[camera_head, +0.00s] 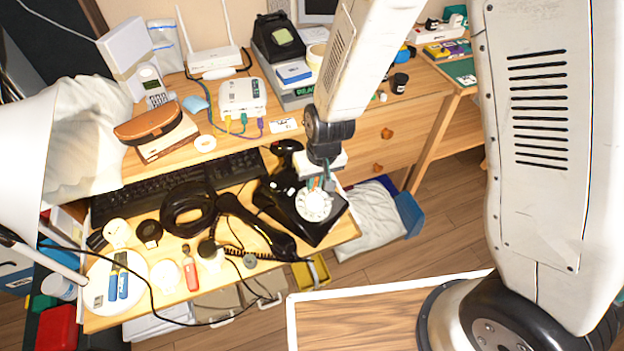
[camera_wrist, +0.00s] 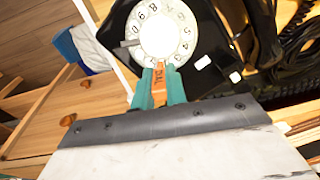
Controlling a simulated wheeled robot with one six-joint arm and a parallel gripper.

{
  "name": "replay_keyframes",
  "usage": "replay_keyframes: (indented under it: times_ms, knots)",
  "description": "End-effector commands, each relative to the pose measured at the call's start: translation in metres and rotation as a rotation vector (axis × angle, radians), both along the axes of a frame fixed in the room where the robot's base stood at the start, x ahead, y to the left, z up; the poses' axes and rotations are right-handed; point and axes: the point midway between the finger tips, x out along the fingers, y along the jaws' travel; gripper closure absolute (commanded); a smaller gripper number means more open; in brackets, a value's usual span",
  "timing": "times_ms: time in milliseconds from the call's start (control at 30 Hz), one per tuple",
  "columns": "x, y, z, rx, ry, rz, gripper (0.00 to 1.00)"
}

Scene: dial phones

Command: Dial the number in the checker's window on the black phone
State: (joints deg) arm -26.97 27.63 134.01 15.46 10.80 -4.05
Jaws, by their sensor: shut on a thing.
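The black phone (camera_head: 327,226) stands at the right end of the low desk. Its white rotary dial (camera_head: 313,204) faces up, and it fills the top of the wrist view (camera_wrist: 160,35) with digits around its rim. A black handset (camera_head: 262,230) lies left of the phone. My gripper (camera_head: 320,184) is over the dial's far edge. In the wrist view its teal fingers (camera_wrist: 158,78) are shut on an orange tool (camera_wrist: 159,88) marked "DIAL". The tool's tip is at the dial's lower rim; I cannot tell whether it touches. I cannot make out the checker's window or a number.
A black keyboard (camera_head: 170,187) lies behind the handset. A white box with coloured cables (camera_head: 242,97) and a small white card (camera_head: 283,125) are on the back desk. A round white tray (camera_head: 97,292) holds blue-handled tools. A yellow bin (camera_head: 310,272) is below the desk edge.

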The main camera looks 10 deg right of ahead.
Motion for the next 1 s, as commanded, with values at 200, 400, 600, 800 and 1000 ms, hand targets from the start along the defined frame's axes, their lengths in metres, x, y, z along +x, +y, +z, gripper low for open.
replay_keyframes:
  times_ms: [200,400,600,800,1000]
  knots:
    - [0.000,0.000,0.000,0.000,0.000,0.000,1.00]
    - [0.000,-0.005,-0.002,0.000,0.001,-0.001,1.00]
    - [0.000,-0.012,-0.004,0.000,0.001,0.001,1.00]
    - [0.000,-0.012,-0.004,0.000,0.001,0.001,1.00]
    - [-0.001,-0.015,-0.005,0.000,0.001,-0.002,1.00]
